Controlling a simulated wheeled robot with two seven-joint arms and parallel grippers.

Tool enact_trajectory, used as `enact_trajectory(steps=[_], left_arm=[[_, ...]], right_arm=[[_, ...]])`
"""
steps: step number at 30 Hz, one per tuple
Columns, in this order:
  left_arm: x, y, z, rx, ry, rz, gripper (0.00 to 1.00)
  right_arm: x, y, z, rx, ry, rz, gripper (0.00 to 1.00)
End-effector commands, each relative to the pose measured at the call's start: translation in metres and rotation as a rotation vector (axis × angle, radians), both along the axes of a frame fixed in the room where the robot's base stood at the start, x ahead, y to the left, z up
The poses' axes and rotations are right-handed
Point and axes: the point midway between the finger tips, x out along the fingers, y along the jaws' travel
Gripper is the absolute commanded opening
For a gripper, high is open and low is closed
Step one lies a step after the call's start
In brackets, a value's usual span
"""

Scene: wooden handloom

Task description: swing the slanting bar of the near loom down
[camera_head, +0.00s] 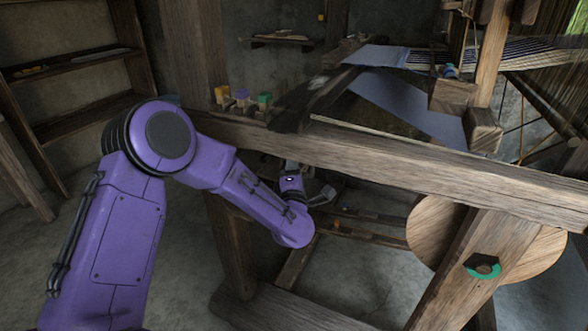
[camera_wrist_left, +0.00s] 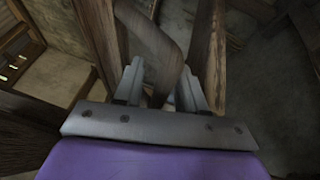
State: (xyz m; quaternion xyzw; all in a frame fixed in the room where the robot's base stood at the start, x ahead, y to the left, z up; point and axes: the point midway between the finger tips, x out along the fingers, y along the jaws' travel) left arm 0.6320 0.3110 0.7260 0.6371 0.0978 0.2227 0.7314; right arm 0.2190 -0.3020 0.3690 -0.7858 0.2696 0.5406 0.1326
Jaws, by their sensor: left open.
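My left gripper (camera_wrist_left: 161,75) shows in the left wrist view with its two grey fingers apart. A brown wooden bar (camera_wrist_left: 150,40) slants down from the top and runs into the space between the fingers; I cannot tell whether they touch it. In the head view my left arm reaches under the near loom's front beam (camera_head: 400,165), and its gripper is small and partly hidden there. A dark slanting bar (camera_head: 318,95) shows above the beam. I cannot tell whether it is the bar between the fingers. My right gripper is not in view.
A wooden disc (camera_head: 432,235) and a slanting post with a green ring (camera_head: 482,267) stand at the lower right. Small coloured blocks (camera_head: 242,98) stand at the beam's left end. Shelves (camera_head: 75,65) are at the far left. Lower rails (camera_head: 310,305) cross near the floor.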

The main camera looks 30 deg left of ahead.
Motion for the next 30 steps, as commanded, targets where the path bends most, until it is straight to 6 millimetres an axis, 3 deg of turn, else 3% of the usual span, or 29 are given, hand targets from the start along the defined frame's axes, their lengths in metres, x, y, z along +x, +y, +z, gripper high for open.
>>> enact_trajectory(steps=[2,6,11,18,26,27,29,30], left_arm=[[0.000,0.000,0.000,0.000,0.000,0.000,0.40],[0.000,0.000,0.000,0.001,0.000,0.000,0.00],[0.000,0.000,-0.001,0.003,0.001,-0.001,0.00],[-0.001,0.007,-0.032,0.130,0.010,0.000,0.00],[-0.002,0.008,-0.031,0.154,0.015,-0.001,0.00],[-0.002,0.008,-0.031,0.154,0.016,-0.001,0.23],[-0.002,0.008,-0.031,0.153,0.016,-0.001,0.40],[-0.002,0.008,-0.031,0.153,0.015,0.000,0.40]], right_arm=[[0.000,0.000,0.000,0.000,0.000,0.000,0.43],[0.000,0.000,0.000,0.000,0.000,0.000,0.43],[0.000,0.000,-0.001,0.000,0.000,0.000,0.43],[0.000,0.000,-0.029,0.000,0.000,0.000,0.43],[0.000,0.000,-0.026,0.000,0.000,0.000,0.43],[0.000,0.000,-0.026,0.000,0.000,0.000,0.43],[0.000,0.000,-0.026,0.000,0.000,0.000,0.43],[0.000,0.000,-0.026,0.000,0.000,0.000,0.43]])
